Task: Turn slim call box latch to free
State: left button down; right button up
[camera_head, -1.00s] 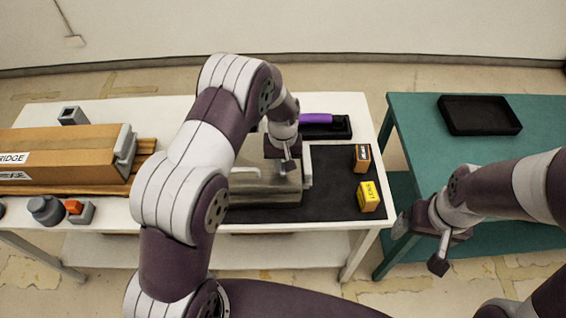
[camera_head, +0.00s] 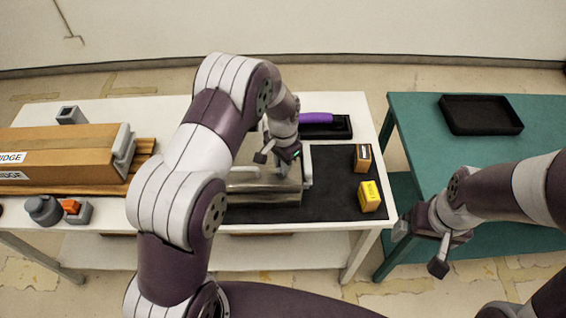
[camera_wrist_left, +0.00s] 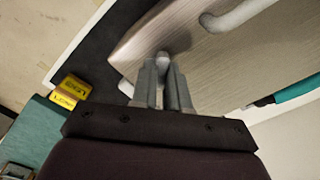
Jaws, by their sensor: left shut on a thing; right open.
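The slim call box (camera_head: 245,187), a brushed grey-brown box with pale handles, lies on a black mat on the white table. It fills the upper part of the left wrist view (camera_wrist_left: 215,75). My left gripper (camera_head: 285,170) is over the box's right half. In the left wrist view its fingers (camera_wrist_left: 166,70) are shut on a small grey knob, apparently the latch, mostly hidden between the fingertips. How far the latch is turned I cannot tell. My right gripper (camera_head: 420,250) is open and empty, in front of the gap between the tables.
A purple handset (camera_head: 316,118) lies in a black cradle behind the box. A long brown box (camera_head: 75,150) is at left. A black tray (camera_head: 480,130) sits on the mostly clear green table.

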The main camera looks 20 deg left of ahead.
pick_arm(q)
jog(key=m, duration=0.4)
jog(key=shift+m+b, duration=0.3)
jog(key=shift+m, duration=1.9)
jog(key=c, duration=1.1)
grip_release()
jog(key=shift+a, duration=0.1)
notch_tip(320, 180, up, 13)
jog(key=shift+f+b, duration=0.1)
jog(key=shift+b, duration=0.5)
